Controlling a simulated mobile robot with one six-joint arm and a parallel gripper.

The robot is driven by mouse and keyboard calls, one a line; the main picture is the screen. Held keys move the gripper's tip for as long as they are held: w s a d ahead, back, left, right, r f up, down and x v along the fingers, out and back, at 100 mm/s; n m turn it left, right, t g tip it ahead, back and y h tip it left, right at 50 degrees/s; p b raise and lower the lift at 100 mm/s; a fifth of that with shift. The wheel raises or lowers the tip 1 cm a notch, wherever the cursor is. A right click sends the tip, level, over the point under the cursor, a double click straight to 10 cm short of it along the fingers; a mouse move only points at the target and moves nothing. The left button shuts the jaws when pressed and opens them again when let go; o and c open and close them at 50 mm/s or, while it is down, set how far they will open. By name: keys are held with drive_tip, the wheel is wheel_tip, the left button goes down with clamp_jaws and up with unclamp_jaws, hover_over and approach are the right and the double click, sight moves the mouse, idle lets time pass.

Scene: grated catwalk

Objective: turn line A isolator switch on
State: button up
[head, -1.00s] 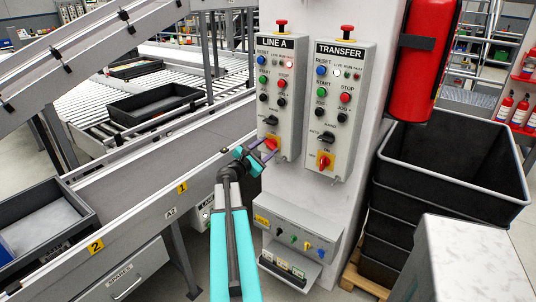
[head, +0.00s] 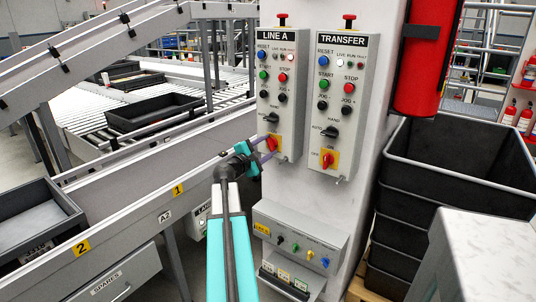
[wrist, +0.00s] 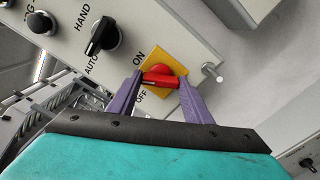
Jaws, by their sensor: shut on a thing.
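The LINE A panel (head: 283,125) is a grey box on the white column, with buttons, lamps and a selector. Its isolator switch (head: 272,144) is a red handle on a yellow plate near the bottom. In the wrist view the red handle (wrist: 160,81) lies between ON and OFF labels, its left end pointing between the two. My gripper (head: 262,150) has its purple fingers on both sides of the handle, shut on it; the fingers also show in the wrist view (wrist: 160,88). Part of the yellow plate is hidden by the fingers.
The TRANSFER panel (head: 338,110) with a similar red switch (head: 327,160) stands close on the right. A small valve box (head: 297,240) juts out below. A conveyor rail (head: 140,180) runs on the left. Black bins (head: 455,165) and a pale cabinet (head: 480,260) stand on the right.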

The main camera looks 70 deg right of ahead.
drive_tip(key=m+b, duration=0.4)
drive_tip(key=b, duration=0.1)
drive_tip(key=m+b, duration=0.1)
drive_tip(key=b, duration=0.2)
drive_tip(key=shift+s+a+f+m, duration=0.1)
drive_tip(key=shift+s+f+m, duration=0.15)
drive_tip(key=shift+f+m, duration=0.15)
drive_tip(key=shift+r+b, duration=0.2)
drive_tip(key=shift+b, duration=0.3)
drive_tip(key=o, duration=1.1)
drive_tip(key=shift+r, duration=0.1)
drive_tip(key=shift+c, duration=0.2)
drive_tip(key=shift+w+r, duration=0.1)
drive_tip(key=shift+w, duration=0.05)
